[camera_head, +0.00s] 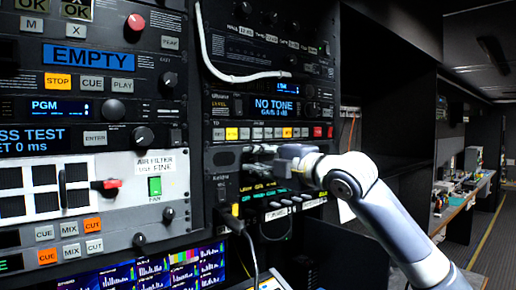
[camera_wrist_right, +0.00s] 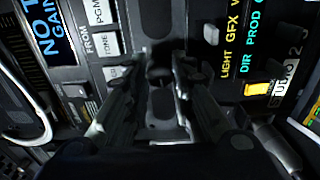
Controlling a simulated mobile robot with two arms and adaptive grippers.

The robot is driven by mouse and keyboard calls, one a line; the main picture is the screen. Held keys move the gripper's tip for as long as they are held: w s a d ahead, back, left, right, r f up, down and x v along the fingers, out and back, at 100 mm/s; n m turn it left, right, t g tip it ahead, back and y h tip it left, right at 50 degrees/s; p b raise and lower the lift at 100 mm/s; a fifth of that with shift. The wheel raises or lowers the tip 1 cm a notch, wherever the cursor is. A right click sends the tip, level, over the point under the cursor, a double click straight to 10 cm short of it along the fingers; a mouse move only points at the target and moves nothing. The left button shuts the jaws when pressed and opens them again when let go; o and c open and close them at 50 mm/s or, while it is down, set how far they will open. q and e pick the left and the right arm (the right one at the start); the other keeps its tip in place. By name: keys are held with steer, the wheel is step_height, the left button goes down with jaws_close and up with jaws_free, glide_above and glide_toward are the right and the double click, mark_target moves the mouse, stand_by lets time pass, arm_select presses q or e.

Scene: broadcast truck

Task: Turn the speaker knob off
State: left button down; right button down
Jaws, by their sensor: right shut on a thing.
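My right gripper (camera_head: 262,160) is at the rack panel below the "NO TONE" display, its arm coming in from the right. In the right wrist view, the gripper (camera_wrist_right: 160,78) points straight at the panel, its two fingers closed in on a small dark knob (camera_wrist_right: 159,72). The knob appears to be the speaker knob, but no label on it can be read. The fingers hide its sides, and its turned position cannot be made out. In the head view the gripper covers the knob. My left gripper is not in view.
The "NO TONE" display (camera_head: 274,107) and a row of lit buttons (camera_head: 267,133) sit above the gripper. Plugged cables (camera_head: 238,225) hang below left. A yellow-lit switch (camera_wrist_right: 257,89) is right of the fingers in the wrist view. A workbench (camera_head: 458,203) stands far right.

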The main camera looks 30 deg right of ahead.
steer(key=n+p, duration=0.1)
steer(key=n, duration=0.2)
steer(key=shift+p, duration=0.4)
steer(key=shift+f+n, duration=0.1)
steer(key=shift+n, duration=0.7)
steer(key=shift+f+n+g, duration=0.1)
steer(key=shift+n+g, duration=0.2)
steer(key=shift+n, duration=0.8)
steer(key=shift+p, duration=0.3)
steer(key=c, duration=1.3)
jaws_free()
steer(key=shift+c, duration=0.2)
steer(key=shift+s, duration=0.1)
steer(key=s+d, duration=0.1)
steer(key=s, duration=1.1)
steer(key=shift+d, duration=0.2)
